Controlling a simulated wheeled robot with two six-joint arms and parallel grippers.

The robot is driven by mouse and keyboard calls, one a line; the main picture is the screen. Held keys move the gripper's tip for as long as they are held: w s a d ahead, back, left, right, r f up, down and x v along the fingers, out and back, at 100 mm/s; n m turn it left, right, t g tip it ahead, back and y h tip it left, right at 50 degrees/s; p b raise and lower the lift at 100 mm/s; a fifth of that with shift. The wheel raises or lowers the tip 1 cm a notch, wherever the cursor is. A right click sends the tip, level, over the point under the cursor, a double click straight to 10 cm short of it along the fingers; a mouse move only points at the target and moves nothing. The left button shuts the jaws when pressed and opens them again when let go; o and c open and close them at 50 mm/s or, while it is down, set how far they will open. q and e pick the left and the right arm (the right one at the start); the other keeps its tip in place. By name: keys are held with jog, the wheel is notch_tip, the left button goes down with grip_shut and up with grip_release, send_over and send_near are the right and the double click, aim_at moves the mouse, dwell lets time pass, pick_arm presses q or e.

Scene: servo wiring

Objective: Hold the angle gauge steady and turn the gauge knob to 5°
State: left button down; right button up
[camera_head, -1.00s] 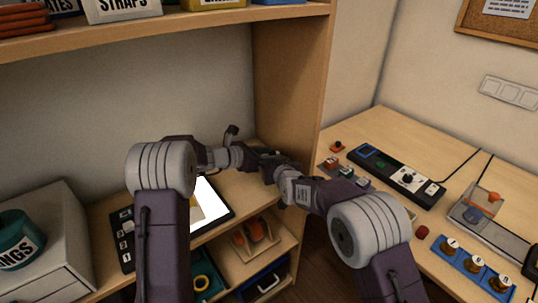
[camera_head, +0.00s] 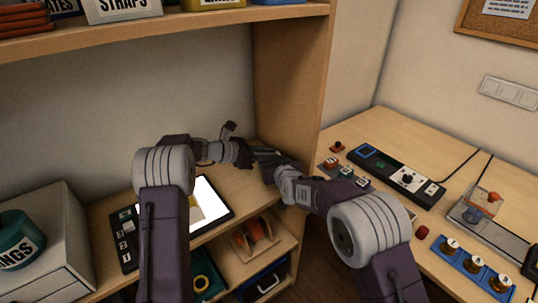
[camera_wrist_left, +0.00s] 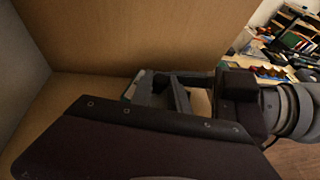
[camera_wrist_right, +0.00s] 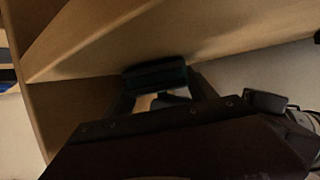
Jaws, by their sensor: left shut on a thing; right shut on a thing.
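My left gripper (camera_head: 244,155) and my right gripper (camera_head: 270,163) meet above the wooden shelf, close together. A dark block, which looks like the angle gauge (camera_wrist_right: 155,77), sits between my right gripper's fingers (camera_wrist_right: 160,95) in the right wrist view. My left gripper is shut on some part at the gauge. Its fingers (camera_wrist_left: 168,95) show in the left wrist view, with a small grey-green edge (camera_wrist_left: 139,86) beside them. The gauge knob and its scale are hidden by the grippers, so I cannot read the angle.
A tablet (camera_head: 226,213) with a lit screen lies on the shelf below. The shelf's side panel (camera_head: 290,85) stands behind my right gripper. A workbench (camera_head: 400,130) at the right carries a dark control panel (camera_head: 398,177) and a blue strip with knobs (camera_head: 477,263).

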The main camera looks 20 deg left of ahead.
pick_arm(q)
jog(key=shift+w+a+m+g+h, duration=0.1)
jog(key=shift+w+m+g+h, duration=0.05)
jog(key=shift+m+g+h, duration=0.55)
jog(key=shift+w+a+m+g+h, duration=0.1)
jog(key=shift+m+g+h, duration=0.3)
jog(key=shift+m+g, duration=0.5)
jog(key=shift+s+m, duration=0.1)
jog(key=shift+m, duration=0.2)
jog(key=shift+d, duration=0.1)
jog(key=c, duration=1.3)
grip_release()
jog(key=shift+o, duration=0.2)
jog(key=v, duration=0.7)
jog(key=shift+a+r, duration=0.15)
jog(key=shift+a, duration=0.15)
